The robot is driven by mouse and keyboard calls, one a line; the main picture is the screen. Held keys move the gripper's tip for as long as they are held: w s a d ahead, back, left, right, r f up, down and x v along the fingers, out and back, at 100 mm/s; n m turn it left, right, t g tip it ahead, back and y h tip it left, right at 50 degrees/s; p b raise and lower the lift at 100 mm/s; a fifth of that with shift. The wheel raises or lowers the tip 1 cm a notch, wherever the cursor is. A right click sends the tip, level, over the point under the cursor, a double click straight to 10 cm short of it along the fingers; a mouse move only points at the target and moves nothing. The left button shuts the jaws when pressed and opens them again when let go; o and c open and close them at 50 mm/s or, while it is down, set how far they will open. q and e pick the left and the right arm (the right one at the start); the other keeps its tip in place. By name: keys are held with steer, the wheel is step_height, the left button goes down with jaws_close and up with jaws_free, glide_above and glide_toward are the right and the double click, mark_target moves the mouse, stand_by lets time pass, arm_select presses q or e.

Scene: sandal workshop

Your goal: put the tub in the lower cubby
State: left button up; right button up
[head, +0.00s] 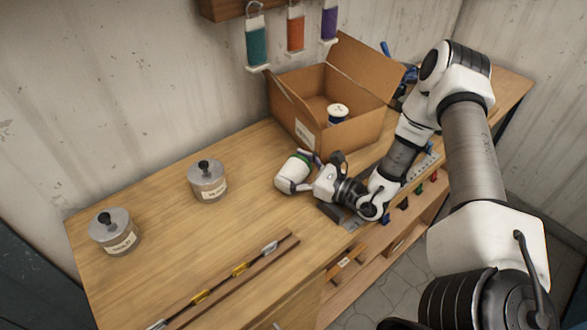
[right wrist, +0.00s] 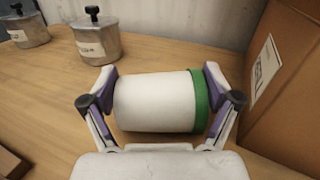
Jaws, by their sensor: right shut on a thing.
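The tub (head: 293,172) is white with a green lid, and it also shows in the right wrist view (right wrist: 155,103). My right gripper (head: 296,174) is shut on it, one finger at the lid end and one at the base end. The tub lies on its side between the fingers, low over the bench left of the cardboard box; I cannot tell if it touches the wood. I cannot clearly make out the lower cubby; the bench front is partly hidden by my right arm. My left gripper is out of view.
The open cardboard box (head: 312,133) holds a dark-and-white spool (head: 337,112). Two lidded metal pots (head: 207,182) (head: 113,232) stand on the bench at left. Long rods (head: 225,282) lie along the front. Coloured spools hang on the wall. The bench (head: 150,190) is bare between these.

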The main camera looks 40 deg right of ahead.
mark_target(299, 173)
steer(key=o, duration=1.2)
steer(key=shift+s+a+f, duration=0.1)
steer(key=shift+s+f, duration=0.1)
steer(key=shift+f, duration=0.2)
steer(key=shift+s+a+f, duration=0.1)
steer(key=shift+s+f, duration=0.05)
steer(key=shift+f, duration=0.25)
steer(key=shift+r+p, duration=0.35)
steer(key=shift+p, duration=0.1)
steer(key=shift+w+r+p, duration=0.15)
steer(key=shift+r+p, duration=0.35)
steer(key=shift+p, duration=0.25)
steer(key=v, duration=0.3)
steer(key=shift+f+b, duration=0.3)
steer(key=shift+f, duration=0.05)
steer(key=p+v, duration=0.1)
steer(key=v, duration=0.1)
steer(key=p+v, duration=0.1)
steer(key=v, duration=0.2)
steer(key=p+v, duration=0.1)
steer(key=v, duration=0.2)
steer(key=shift+d+r, duration=0.4)
steer(key=shift+s+a, duration=0.1)
steer(key=shift+s, duration=0.2)
